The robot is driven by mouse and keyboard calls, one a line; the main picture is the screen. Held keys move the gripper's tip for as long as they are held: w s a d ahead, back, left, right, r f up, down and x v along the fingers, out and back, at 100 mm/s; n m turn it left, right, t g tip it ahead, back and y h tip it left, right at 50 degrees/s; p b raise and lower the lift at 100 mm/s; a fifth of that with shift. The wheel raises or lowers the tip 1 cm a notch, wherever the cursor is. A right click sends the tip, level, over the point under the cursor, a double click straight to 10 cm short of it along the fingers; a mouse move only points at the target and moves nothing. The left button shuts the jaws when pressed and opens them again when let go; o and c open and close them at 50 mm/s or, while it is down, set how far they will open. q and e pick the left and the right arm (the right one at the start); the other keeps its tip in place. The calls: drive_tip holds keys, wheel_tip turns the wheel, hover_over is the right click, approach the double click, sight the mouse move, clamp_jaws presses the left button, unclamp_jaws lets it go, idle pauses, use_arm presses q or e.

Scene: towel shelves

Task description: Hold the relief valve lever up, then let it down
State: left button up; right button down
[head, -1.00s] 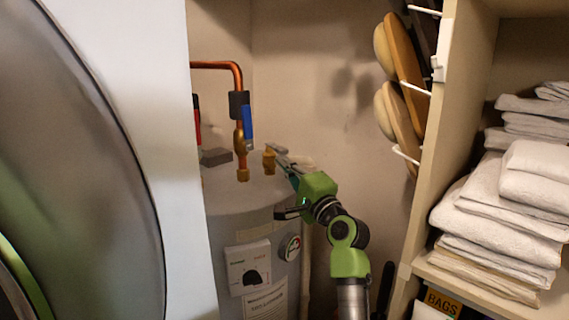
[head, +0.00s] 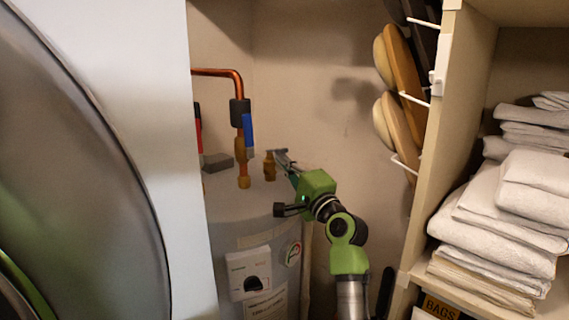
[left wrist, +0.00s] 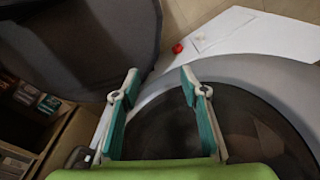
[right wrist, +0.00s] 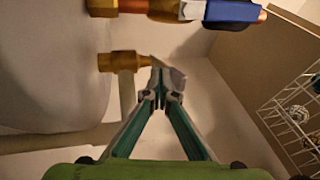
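The brass relief valve (head: 269,167) stands on top of the grey water tank (head: 228,210); it also shows in the right wrist view (right wrist: 120,62). Its light metal lever (right wrist: 168,76) reaches from the valve to my right fingertips. My right gripper (head: 284,162) comes from the right over the tank. In the right wrist view its fingers (right wrist: 162,96) converge and look closed on the lever's end; the tips partly hide the contact. My left gripper (left wrist: 158,86) is open and empty in the left wrist view, above a dark round surface.
A copper pipe with a blue-handled valve (head: 248,132) rises left of the relief valve. A white appliance (head: 160,200) stands at the left. A wire rack (right wrist: 300,115) shows in the right wrist view.

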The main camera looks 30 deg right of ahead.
sight(285, 152)
drive_tip(key=shift+w+r+p, duration=0.2)
drive_tip(key=shift+r+p, duration=0.35)
drive_tip(key=shift+r, duration=0.2)
drive_tip(key=shift+w+r+p, duration=0.2)
drive_tip(key=shift+r+p, duration=0.35)
drive_tip(key=shift+r, duration=0.15)
idle(3.9)
drive_tip(key=shift+s+f+b, duration=0.3)
drive_tip(key=shift+f+b, duration=0.15)
drive_tip(key=shift+f, duration=0.3)
drive_tip(key=shift+s+f+b, duration=0.3)
drive_tip(key=shift+f+b, duration=0.15)
drive_tip(key=shift+f, duration=0.35)
drive_tip(key=shift+s+f+b, duration=0.3)
drive_tip(key=shift+f+b, duration=0.15)
drive_tip(key=shift+f, duration=0.3)
drive_tip(key=s+p, duration=0.2)
drive_tip(key=s, duration=0.8)
drive_tip(key=shift+s+d+p, duration=0.15)
drive_tip(key=shift+d+p, duration=0.2)
drive_tip(key=shift+d, duration=0.05)
